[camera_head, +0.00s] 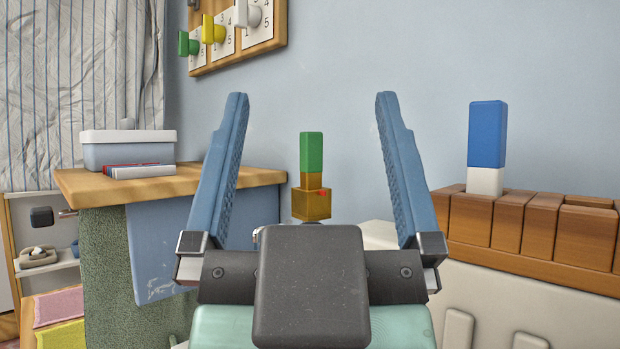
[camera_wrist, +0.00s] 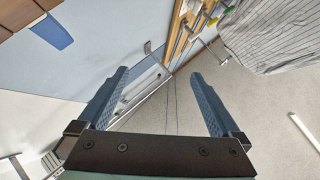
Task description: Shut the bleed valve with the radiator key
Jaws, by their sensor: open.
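My gripper (camera_head: 310,110) is open and empty, its two blue fingers raised wide apart. It also shows open in the wrist view (camera_wrist: 160,80). Between the fingers in the head view, and apparently beyond them, stands an upright piece with a green top (camera_head: 312,153) over a brass-coloured block (camera_head: 311,204) with a small red mark. It looks like the radiator key on the bleed valve, but I cannot tell where one ends and the other begins. Its lower end is hidden behind my gripper. No contact between fingers and piece is visible.
At right, a blue and white upright block (camera_head: 487,135) stands by a slatted wooden top (camera_head: 530,228) above a white body (camera_head: 500,310). At left, a wooden-topped table (camera_head: 225,176) holds a grey box (camera_head: 128,152). Coloured knobs (camera_head: 213,30) hang on a wall board.

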